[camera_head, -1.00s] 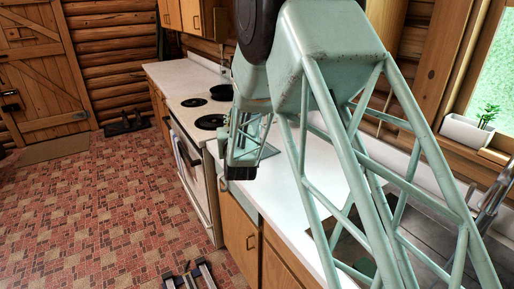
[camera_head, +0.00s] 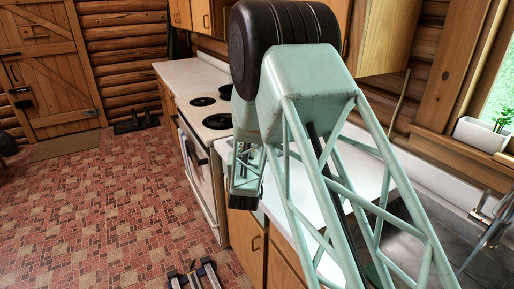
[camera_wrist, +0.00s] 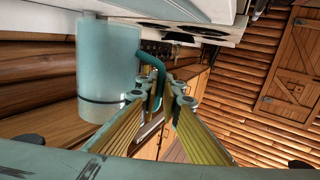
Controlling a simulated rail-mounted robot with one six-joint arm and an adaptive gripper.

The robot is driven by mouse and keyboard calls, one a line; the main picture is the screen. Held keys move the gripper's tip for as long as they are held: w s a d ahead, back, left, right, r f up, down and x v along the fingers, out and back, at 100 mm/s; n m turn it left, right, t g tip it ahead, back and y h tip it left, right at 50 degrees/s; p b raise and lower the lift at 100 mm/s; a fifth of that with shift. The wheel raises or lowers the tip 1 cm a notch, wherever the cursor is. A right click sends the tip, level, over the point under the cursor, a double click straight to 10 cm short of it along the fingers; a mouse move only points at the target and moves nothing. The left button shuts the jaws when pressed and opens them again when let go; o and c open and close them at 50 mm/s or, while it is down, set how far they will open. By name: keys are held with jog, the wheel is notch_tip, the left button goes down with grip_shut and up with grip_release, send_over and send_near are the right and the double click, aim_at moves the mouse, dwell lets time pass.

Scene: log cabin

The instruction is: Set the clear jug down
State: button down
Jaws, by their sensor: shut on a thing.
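The clear jug (camera_wrist: 108,65) is a bluish, translucent cylinder with a teal handle (camera_wrist: 158,72) and a dark band near one end. The wrist view is roughly upside down, so the banded end is the upper one. My gripper (camera_wrist: 165,92) has its yellowish fingers closed on the handle. The jug's lower end overlaps the white counter (camera_wrist: 215,12) in the wrist view; I cannot tell whether they touch. In the head view the jug is hidden behind my arm.
The white counter (camera_head: 185,72) runs along the wall, with a stove (camera_head: 217,121) and its dark burners set in it. A sink (camera_head: 482,262) with a faucet is at right. A white planter (camera_head: 482,134) stands on the windowsill. Wall cabinets (camera_head: 385,38) hang above.

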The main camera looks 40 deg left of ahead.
jog(key=shift+a, duration=0.1)
jog(key=w+a+f+b, duration=0.1)
jog(key=w+a, duration=0.7)
jog(key=a, duration=0.4)
jog(key=shift+w+a+b, duration=0.3)
jog(key=shift+w+b, duration=0.05)
jog(key=shift+b, duration=0.05)
jog(key=shift+f, duration=0.1)
dwell(0.4)
jog(key=shift+w+a+f+b, duration=0.15)
jog(key=shift+f+b, duration=0.15)
jog(key=shift+f, duration=0.6)
jog(key=shift+a+f+b, duration=0.1)
jog(key=shift+f+b, duration=0.15)
jog(key=shift+f, duration=0.65)
jog(key=shift+f, duration=0.15)
jog(key=c, duration=2.9)
grip_release()
jog(key=shift+o, duration=0.2)
